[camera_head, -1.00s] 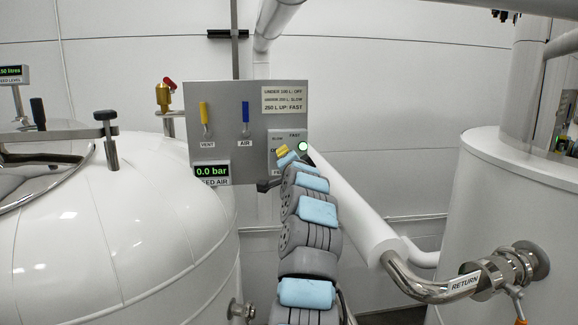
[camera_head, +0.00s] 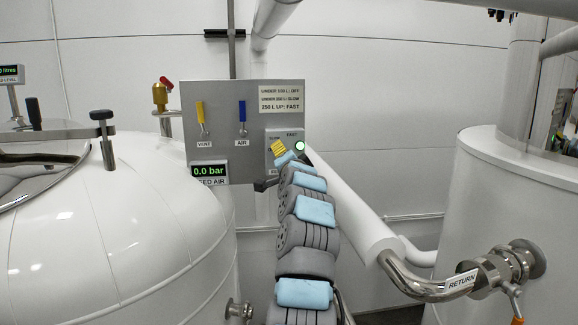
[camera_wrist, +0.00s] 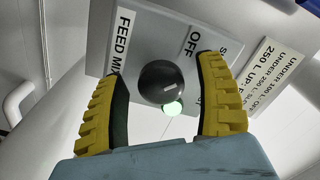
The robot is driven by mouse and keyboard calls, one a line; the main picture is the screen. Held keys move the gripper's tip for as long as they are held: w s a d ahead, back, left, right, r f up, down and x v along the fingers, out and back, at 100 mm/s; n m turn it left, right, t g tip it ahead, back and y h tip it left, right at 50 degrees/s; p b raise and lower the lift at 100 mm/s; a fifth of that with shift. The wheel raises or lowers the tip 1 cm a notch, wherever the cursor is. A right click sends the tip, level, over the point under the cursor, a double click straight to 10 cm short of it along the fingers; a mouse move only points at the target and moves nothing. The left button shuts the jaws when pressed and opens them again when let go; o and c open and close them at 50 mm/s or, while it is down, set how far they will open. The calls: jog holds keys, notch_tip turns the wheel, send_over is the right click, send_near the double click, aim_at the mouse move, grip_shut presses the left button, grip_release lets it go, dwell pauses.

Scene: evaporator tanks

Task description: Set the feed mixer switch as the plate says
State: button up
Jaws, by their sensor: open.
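The feed mixer switch (camera_wrist: 163,82) is a round black knob with a short white mark, on a grey box (camera_wrist: 200,28) labelled FEED MIX and OFF in the wrist view. I cannot tell which label the mark points to. A green lamp (camera_wrist: 172,108) glows beside it. My gripper (camera_wrist: 163,66) is open, with its yellow fingers either side of the knob; contact is unclear. In the head view my gripper (camera_head: 285,150) hides the switch. The plate (camera_head: 286,97) above gives OFF, SLOW and 250 L UP: FAST. The level display (camera_head: 10,73) is cut off, showing only "0 litres".
The panel (camera_head: 215,140) also holds a yellow VENT lever (camera_head: 201,114), a blue AIR lever (camera_head: 242,114) and a 0.0 bar display (camera_head: 209,171). A white pipe (camera_head: 350,205) runs close to my arm's right. A rounded white tank (camera_head: 130,230) stands left.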

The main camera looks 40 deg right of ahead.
jog(key=v, duration=1.1)
jog(key=shift+s+a, duration=0.25)
jog(key=shift+s, duration=0.1)
jog(key=shift+f, duration=0.1)
dwell(0.6)
